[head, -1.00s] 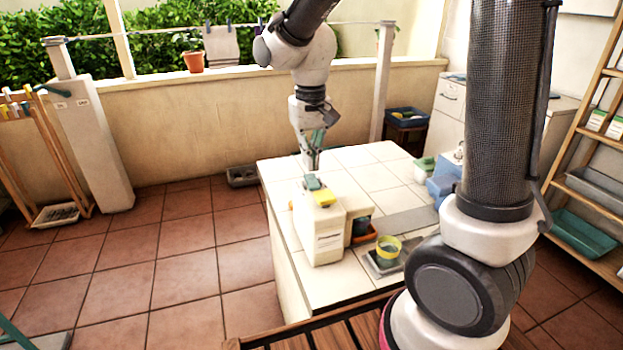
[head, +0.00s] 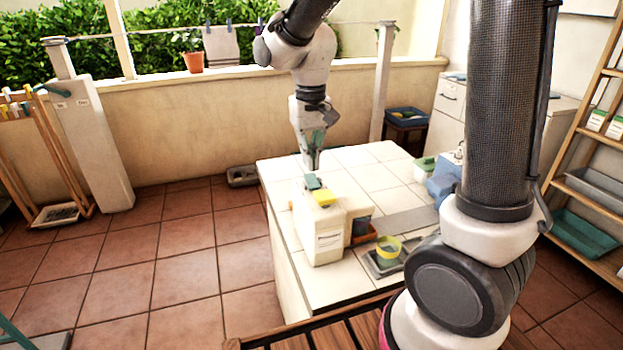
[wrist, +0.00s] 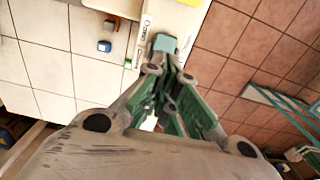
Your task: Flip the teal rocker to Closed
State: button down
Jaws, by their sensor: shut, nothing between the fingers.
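The teal rocker (head: 313,182) sits on top of a cream box (head: 318,236) at the left edge of the tiled counter, beside a yellow part. In the wrist view the rocker (wrist: 163,43) shows just beyond my fingertips, at the end of the cream box (wrist: 180,22). My gripper (head: 312,167) points down just behind and above the rocker in the head view. In the wrist view my gripper (wrist: 158,72) is shut and empty. I cannot tell whether the fingertips touch the rocker, nor which way it is tilted.
The yellow part (head: 325,197) is close to the rocker. Blue containers (head: 444,184) are farther right. The tiles (head: 358,158) behind the box are mostly clear.

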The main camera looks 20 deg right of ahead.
aim_at(311, 177)
jog(key=shift+f, duration=1.55)
dwell(0.7)
jog(key=shift+r, duration=3.5)
jog(key=s+d+r+t, duration=0.2)
jog(key=s+d, duration=0.5)
jog(key=s, duration=0.2)
jog(key=s+d+r+t, duration=0.2)
jog(key=s+d+r, duration=0.1)
jog(key=s+d, duration=0.5)
jog(key=shift+s+r, duration=0.35)
jog(key=shift+s, duration=0.65)
